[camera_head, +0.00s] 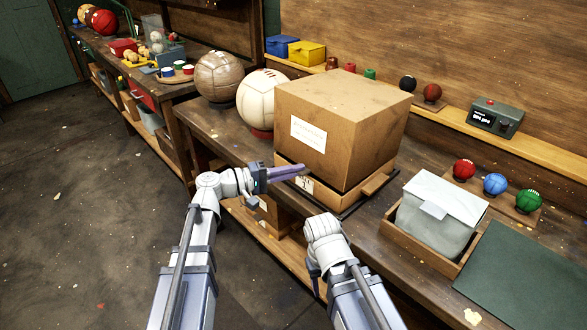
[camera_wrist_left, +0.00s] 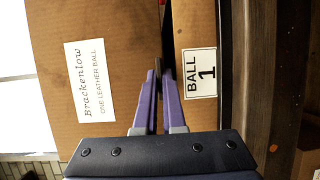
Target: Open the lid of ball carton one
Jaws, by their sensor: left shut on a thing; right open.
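Ball carton one is a brown cardboard box on the bench. Its deep lid (camera_head: 345,125) carries a "Brackenlow, one leather ball" label, also clear in the left wrist view (camera_wrist_left: 90,82). Below the lid, the shallow base (camera_head: 322,191) shows a "BALL 1" label (camera_wrist_left: 201,74). The lid sits over the base with a dark gap along its lower edge. My left gripper (camera_head: 300,171) is shut on the lid's lower front edge; its purple fingers (camera_wrist_left: 158,78) lie at that gap. My right gripper (camera_head: 315,279) is open and empty, low in front of the bench. The carton's inside is hidden.
Two leather balls, brown (camera_head: 219,76) and cream (camera_head: 261,98), stand left of the carton. A grey-white bag (camera_head: 436,222) sits in a wooden tray (camera_head: 415,243) to the right. A dark green mat (camera_head: 530,270) is clear. Small balls and a display box (camera_head: 495,118) stand behind.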

